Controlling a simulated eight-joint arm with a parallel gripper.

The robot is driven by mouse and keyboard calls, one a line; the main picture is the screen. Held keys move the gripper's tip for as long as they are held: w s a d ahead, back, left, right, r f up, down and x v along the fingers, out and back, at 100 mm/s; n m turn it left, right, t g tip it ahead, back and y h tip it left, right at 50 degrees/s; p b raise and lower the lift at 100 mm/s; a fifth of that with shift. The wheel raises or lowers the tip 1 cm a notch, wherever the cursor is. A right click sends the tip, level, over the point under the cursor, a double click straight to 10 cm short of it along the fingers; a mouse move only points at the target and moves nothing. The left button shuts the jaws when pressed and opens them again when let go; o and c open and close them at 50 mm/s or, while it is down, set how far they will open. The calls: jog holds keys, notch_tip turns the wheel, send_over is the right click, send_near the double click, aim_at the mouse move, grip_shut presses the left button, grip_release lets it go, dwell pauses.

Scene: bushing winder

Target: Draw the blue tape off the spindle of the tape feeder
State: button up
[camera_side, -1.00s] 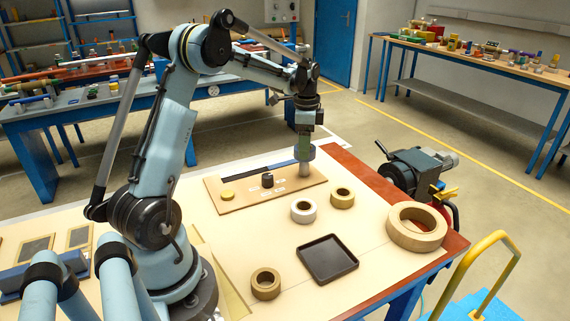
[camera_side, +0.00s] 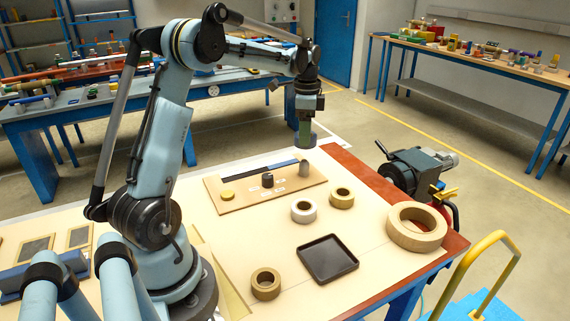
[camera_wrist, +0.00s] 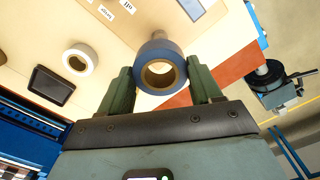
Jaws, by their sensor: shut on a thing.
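The blue tape (camera_wrist: 150,54) is a ring with a tan inner core, held between the two fingers of my gripper (camera_wrist: 160,84) in the wrist view. In the side view my gripper (camera_side: 304,136) points down and is shut on the blue tape (camera_side: 306,141), above the feeder board (camera_side: 225,207). The grey spindle (camera_side: 303,169) stands upright on the board's right end, below the tape with a small gap between them.
The board bears a dark strip, a yellow disc (camera_side: 227,195) and a black knob (camera_side: 267,180). A white roll (camera_side: 303,216), tan rolls (camera_side: 342,204) (camera_side: 265,292), a large tan ring (camera_side: 417,242) and a dark tray (camera_side: 327,260) stand in front. Bare table lies between them.

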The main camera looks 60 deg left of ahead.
jog(key=shift+r, duration=2.05)
